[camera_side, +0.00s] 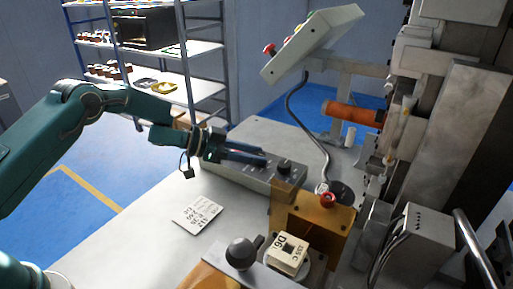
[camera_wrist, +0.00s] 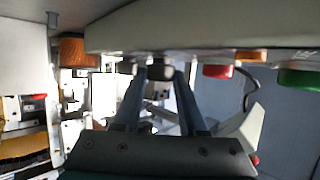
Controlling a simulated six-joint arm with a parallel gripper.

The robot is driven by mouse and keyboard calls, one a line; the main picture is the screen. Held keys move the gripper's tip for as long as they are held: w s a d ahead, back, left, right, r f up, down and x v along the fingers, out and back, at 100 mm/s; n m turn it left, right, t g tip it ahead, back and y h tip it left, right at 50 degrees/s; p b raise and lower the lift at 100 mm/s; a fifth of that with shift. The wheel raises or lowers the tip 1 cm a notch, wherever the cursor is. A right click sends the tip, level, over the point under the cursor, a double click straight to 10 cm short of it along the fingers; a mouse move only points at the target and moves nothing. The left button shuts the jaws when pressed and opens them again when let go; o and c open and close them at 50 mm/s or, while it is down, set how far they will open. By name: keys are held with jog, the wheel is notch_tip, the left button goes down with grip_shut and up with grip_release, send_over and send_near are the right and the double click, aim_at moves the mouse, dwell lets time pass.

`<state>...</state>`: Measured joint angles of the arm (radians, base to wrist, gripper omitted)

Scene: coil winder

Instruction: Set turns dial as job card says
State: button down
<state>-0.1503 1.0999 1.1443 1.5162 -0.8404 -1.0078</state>
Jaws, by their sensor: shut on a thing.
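My gripper (camera_side: 266,160) lies low over the grey control box (camera_side: 253,180) on the table, its fingers pointing right. In the wrist view my gripper (camera_wrist: 160,75) has its fingertips on both sides of a dark dial (camera_wrist: 160,70). It is shut on that dial, which my fingers hide in the side view. Another dark dial (camera_side: 284,165) shows just right of my fingertips. It also shows beside the left finger in the wrist view (camera_wrist: 125,67). I cannot read the dial settings. The white job card (camera_side: 197,214) lies flat on the table; its writing is too small to read surely.
Red (camera_wrist: 216,70), orange (camera_wrist: 250,56) and green (camera_wrist: 299,77) buttons sit along the box. A tilted console (camera_side: 312,42) stands behind, near an orange roll (camera_side: 352,114). A yellow-brown block (camera_side: 315,222) stands in front. The table around the card is clear.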

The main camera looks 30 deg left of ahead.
aim_at(234, 167)
jog(key=shift+w+r, duration=0.1)
jog(key=shift+r, duration=0.05)
jog(key=shift+c, duration=2.3)
grip_release()
jog(key=shift+v, duration=2.55)
